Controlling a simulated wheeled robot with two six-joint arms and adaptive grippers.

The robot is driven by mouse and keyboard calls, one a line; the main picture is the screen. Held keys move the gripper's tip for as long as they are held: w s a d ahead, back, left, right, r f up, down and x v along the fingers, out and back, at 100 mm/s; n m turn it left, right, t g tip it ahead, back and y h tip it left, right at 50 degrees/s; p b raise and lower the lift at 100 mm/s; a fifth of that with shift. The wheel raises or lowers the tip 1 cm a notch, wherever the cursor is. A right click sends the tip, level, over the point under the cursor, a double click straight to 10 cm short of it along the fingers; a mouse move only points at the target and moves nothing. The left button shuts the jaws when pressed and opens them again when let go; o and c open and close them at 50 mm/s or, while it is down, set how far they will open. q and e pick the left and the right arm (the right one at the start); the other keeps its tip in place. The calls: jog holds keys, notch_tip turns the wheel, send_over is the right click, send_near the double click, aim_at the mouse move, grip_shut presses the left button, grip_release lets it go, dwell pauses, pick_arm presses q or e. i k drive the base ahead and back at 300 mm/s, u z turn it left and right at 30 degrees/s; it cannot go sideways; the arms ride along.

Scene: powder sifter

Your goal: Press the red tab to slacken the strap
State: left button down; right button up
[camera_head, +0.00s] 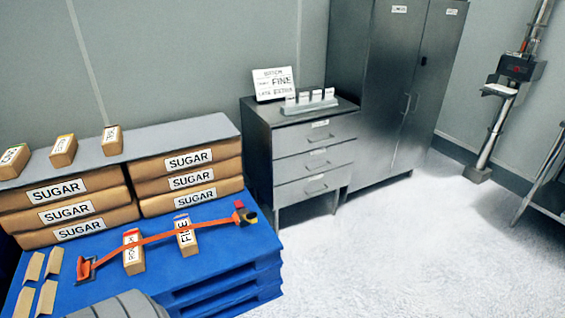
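An orange strap (160,238) runs across the blue pallet (215,272) and over two small labelled packs, a left pack (134,260) and a right pack (186,242). At its right end is a dark and yellow buckle (246,216) with a small red part (239,204) at its upper left, which looks like the red tab. At its left end is an orange-red fitting (87,268) on the pallet. The strap looks fairly straight between its ends; its tension is unclear. Neither of my grippers is in view.
Stacked sugar bags (190,180) and a grey board (150,140) with several small packs stand behind the strap. Flat brown packets (34,267) lie at the left. A drawer cabinet (310,160) and tall locker (395,90) stand behind. The floor (400,250) at right is clear.

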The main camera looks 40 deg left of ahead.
aim_at(238, 204)
jog(key=i, duration=1.55)
jog(key=u, duration=0.45)
jog(key=i, duration=1.1)
jog(key=u, duration=1.7)
jog(key=i, duration=1.05)
jog(key=u, duration=0.85)
